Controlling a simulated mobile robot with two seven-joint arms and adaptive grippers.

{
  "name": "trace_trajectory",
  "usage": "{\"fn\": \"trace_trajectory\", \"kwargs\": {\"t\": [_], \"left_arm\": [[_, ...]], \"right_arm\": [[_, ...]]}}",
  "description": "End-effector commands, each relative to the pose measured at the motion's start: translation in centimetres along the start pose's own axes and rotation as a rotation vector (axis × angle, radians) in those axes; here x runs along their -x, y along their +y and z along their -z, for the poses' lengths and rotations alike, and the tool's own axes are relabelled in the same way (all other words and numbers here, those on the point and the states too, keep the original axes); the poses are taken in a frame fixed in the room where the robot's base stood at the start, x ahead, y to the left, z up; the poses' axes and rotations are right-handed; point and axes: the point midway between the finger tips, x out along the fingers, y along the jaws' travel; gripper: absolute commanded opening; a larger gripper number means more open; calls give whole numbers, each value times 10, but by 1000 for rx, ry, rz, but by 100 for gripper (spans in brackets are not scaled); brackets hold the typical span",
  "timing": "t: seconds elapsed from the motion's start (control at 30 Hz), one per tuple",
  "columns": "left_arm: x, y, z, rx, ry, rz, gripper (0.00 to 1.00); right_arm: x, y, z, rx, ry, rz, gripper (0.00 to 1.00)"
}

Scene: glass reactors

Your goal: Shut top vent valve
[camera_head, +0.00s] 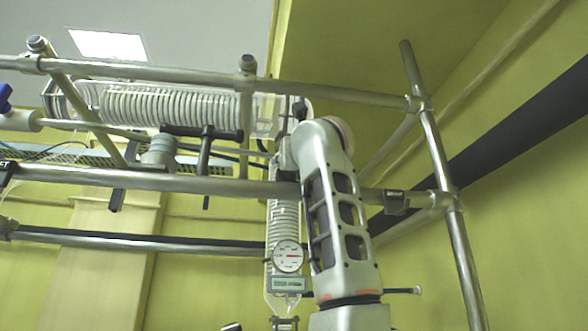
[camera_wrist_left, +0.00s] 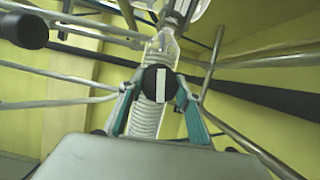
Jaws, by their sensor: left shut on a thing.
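The top vent valve shows in the left wrist view as a round black knob (camera_wrist_left: 157,84) with a pale bar running upright across its face. My left gripper (camera_wrist_left: 158,90) has its two teal-lined fingers on either side of the knob, shut on it. In the head view my left arm rises at centre right and bends over at the top, with the left gripper (camera_head: 287,150) largely hidden by the arm beside the vertical glass column (camera_head: 283,215). The knob is not clear in the head view. My right gripper is not in view.
A metal frame of rails (camera_head: 150,180) surrounds the glassware. A horizontal coiled glass condenser (camera_head: 160,105) lies at upper left, with a black T-handle (camera_head: 205,132) below it. A round gauge (camera_head: 288,256) shows low on the column. A post (camera_head: 445,190) stands right of my arm.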

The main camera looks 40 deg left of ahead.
Motion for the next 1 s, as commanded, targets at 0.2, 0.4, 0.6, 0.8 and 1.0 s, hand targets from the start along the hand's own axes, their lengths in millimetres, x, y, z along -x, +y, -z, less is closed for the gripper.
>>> {"fn": "trace_trajectory", "kwargs": {"t": [0.2,0.4,0.6,0.8,1.0], "left_arm": [[1,0,2,-188,1,80,12],[1,1,1,-364,0,153,12],[0,1,0,-539,1,226,12],[0,1,-1,-715,1,299,12],[0,2,-2,-890,1,372,12]], "right_arm": [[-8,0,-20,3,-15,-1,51],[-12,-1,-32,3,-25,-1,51],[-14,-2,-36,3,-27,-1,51],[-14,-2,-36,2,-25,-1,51],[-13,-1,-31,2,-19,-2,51]]}}
